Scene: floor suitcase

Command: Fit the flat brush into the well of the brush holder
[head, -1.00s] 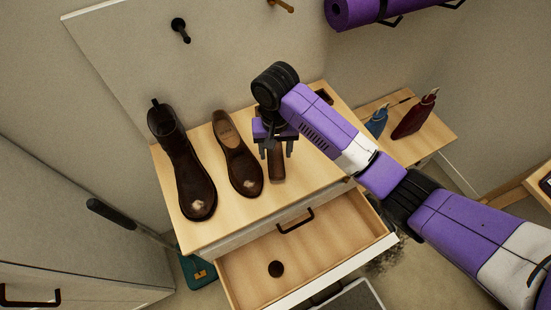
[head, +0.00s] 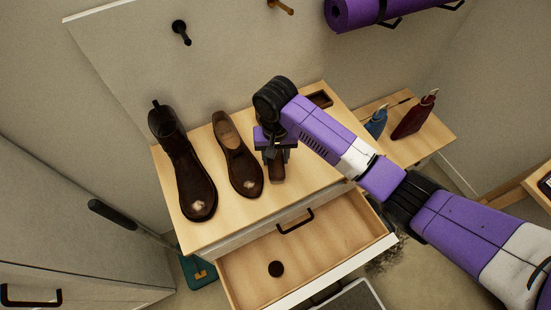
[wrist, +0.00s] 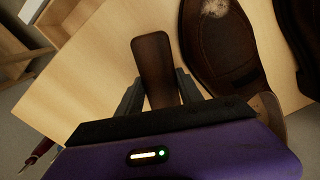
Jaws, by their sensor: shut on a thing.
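The flat brush (head: 277,174) is a long dark brown piece on the wooden cabinet top, right of the low shoe. My gripper (head: 275,160) is over it from above and shut on it. In the wrist view the brush (wrist: 152,62) shows between the two fingers of my gripper (wrist: 159,88), its near part hidden by the gripper body. A small reddish-brown box with a recessed well, seemingly the brush holder (head: 320,98), stands at the back right of the top. It is not seen in the wrist view.
A dark boot (head: 183,165) and a low brown shoe (head: 238,155) stand left of the brush. An open drawer (head: 325,245) with a dark round tin (head: 276,268) juts out below. Blue (head: 376,123) and red bottles (head: 414,116) stand on a side table. Bare wood lies right of my gripper.

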